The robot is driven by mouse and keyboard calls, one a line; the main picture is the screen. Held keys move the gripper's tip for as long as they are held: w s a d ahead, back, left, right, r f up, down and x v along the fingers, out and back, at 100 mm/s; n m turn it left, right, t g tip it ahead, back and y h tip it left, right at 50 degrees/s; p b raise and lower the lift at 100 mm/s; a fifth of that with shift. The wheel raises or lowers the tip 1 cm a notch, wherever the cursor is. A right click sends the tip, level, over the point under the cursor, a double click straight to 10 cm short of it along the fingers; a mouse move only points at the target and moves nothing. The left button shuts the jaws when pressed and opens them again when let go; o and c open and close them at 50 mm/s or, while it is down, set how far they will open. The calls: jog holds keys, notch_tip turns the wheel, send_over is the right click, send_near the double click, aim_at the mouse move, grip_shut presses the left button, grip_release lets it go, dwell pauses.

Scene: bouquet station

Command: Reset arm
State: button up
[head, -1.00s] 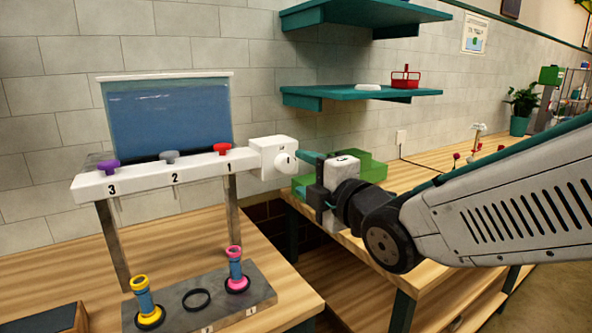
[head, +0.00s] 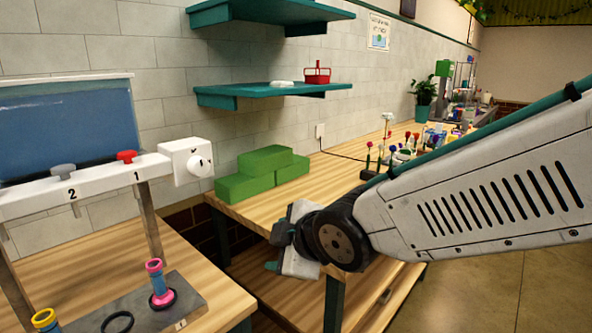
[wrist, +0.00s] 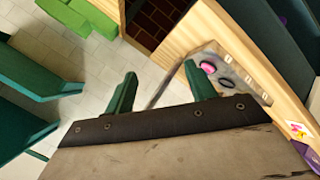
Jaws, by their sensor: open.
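My gripper (head: 273,262) is held in front of the wooden table edge in the head view, pointing left and down. Its far parts are partly hidden behind my wrist. In the wrist view its two green fingers (wrist: 158,92) stand apart with nothing between them. The white dispenser bar (head: 85,184) with a blue tank (head: 60,125) and a white dial (head: 187,160) is to the left, apart from my gripper.
Pink (head: 159,282) and yellow (head: 46,320) vases stand on a grey base (head: 190,300) at lower left. Green foam blocks (head: 247,184) lie on the table behind my gripper. Flowers (head: 387,140) stand farther right. Teal shelves (head: 262,97) hang on the wall. Floor at right is clear.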

jog(key=s+d+m+g+h, duration=0.2)
jog(key=s+d+m, duration=0.4)
jog(key=d, duration=0.4)
jog(key=s+d+m+g+h, duration=0.2)
jog(key=s+d+m, duration=0.4)
jog(key=d, duration=0.4)
jog(key=s+d+m+g+h, duration=0.2)
jog(key=s+d+m, duration=0.5)
jog(key=d, duration=0.4)
jog(key=shift+s+g+h, duration=0.3)
jog(key=shift+s+g, duration=0.1)
